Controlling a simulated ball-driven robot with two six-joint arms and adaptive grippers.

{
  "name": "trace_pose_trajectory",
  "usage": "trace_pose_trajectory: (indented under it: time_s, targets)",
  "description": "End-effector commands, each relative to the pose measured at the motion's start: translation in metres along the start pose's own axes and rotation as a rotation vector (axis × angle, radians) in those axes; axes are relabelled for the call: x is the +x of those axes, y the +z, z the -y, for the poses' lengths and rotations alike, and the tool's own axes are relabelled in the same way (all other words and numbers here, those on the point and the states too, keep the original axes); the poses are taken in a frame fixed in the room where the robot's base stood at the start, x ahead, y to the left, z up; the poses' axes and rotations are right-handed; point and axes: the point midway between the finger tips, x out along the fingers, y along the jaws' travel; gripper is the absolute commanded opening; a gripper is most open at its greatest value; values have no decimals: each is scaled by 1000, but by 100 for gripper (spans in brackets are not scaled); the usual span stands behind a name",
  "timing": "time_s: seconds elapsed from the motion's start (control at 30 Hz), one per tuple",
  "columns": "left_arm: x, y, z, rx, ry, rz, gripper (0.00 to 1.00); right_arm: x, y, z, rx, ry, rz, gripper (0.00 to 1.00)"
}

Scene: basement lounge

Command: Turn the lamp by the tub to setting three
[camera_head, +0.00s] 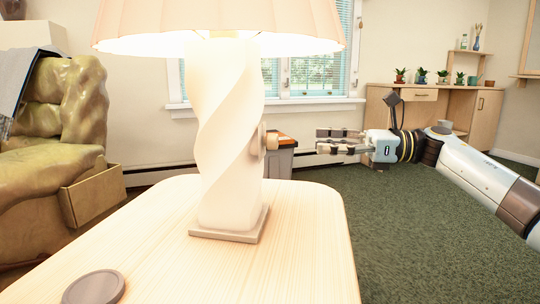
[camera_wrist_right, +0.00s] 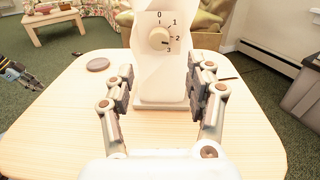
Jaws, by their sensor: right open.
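The lamp (camera_head: 228,135) has a white twisted body, a square foot and a glowing pale shade (camera_head: 215,22). It stands upright on a light wood table (camera_head: 130,235). Its round knob (camera_head: 271,140) is on the side facing my right gripper. In the right wrist view the knob (camera_wrist_right: 158,38) sits on a plate marked 0 to 3, and its dark mark points lower right, towards the 3. My right gripper (camera_head: 318,140) is open and empty, apart from the knob, its fingers spread towards it. My left gripper (camera_wrist_right: 20,75) shows partly at the wrist view's left edge; its opening is unclear.
A grey disc (camera_head: 94,287) lies on the table's near left. A grey tub (camera_head: 280,158) with an orange-edged dark lid stands behind the table. A glossy yellow-green armchair (camera_head: 50,150) is at left. A wooden cabinet (camera_head: 485,110) with plants stands at back right. Green carpet is clear at right.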

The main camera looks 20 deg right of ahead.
Motion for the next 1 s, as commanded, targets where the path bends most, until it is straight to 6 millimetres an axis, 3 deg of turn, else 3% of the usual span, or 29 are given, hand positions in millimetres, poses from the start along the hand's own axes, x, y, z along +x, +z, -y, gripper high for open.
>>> trace_pose_trajectory:
  time_s: [0.3, 0.5, 0.9, 1.0]
  targets:
    - [27, 3, 0, -2, -8, -128, 0, 62, -1, 0, 4, 1, 6, 55]
    - [37, 3, 0, 0, -13, -202, 0, 90, 0, 0, 4, 0, 4, 55]
    - [38, 2, 0, 1, -15, -229, 0, 98, 1, 0, 4, -2, 2, 55]
    - [38, 2, 0, 1, -14, -229, 0, 98, 1, 0, 4, -2, 2, 42]
